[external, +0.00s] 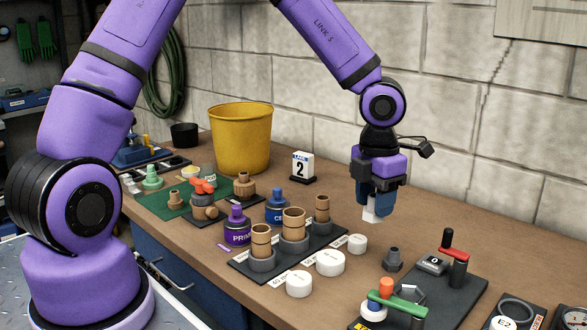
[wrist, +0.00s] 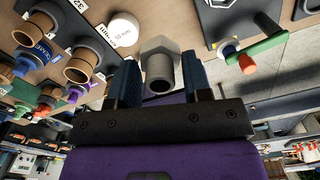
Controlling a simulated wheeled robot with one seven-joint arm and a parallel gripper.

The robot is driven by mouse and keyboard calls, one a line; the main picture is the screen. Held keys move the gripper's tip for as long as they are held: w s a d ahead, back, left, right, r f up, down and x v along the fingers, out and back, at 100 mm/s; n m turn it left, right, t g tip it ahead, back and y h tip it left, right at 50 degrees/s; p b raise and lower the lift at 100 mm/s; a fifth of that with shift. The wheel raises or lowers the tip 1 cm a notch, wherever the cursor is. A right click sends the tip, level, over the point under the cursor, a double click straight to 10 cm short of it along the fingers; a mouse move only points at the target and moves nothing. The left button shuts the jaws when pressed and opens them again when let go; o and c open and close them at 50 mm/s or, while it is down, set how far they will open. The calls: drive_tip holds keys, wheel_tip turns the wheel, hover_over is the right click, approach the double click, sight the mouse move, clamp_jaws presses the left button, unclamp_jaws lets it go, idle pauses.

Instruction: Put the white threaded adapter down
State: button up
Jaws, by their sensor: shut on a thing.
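My gripper (external: 374,200) hangs above the workbench (external: 345,208), its blue fingers pointing down. It is shut on the white threaded adapter (external: 371,215), whose pale lower end shows below the fingertips, clear of the bench. In the wrist view the adapter (wrist: 158,68) sits between the two fingers, with a pale hex part and an open round pipe end. Its thread cannot be made out.
A dark grey fitting (external: 393,261) and white caps (external: 330,262) stand below and in front. A rack (external: 240,262) holds tan pipe pieces. Bare bench lies beneath and right of my gripper.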

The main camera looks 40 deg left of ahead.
drive_tip(key=w+a+n, duration=0.6)
drive_tip(key=w+a, duration=0.3)
drive_tip(key=a, duration=0.5)
drive_tip(key=w+a+n, duration=0.6)
drive_tip(key=w+a, duration=0.3)
drive_tip(key=a, duration=0.5)
wheel_tip(320, 180, down, 9)
drive_tip(key=shift+s+f, duration=0.15)
drive_tip(key=shift+f, duration=0.05)
drive_tip(key=shift+w+f, duration=0.2)
drive_tip(key=shift+f, duration=0.05)
hover_over(352, 191)
drive_tip(key=shift+a+f, duration=0.1)
drive_tip(key=shift+f, duration=2.45)
drive_tip(key=shift+f, duration=0.2)
drive_tip(key=o, duration=0.9)
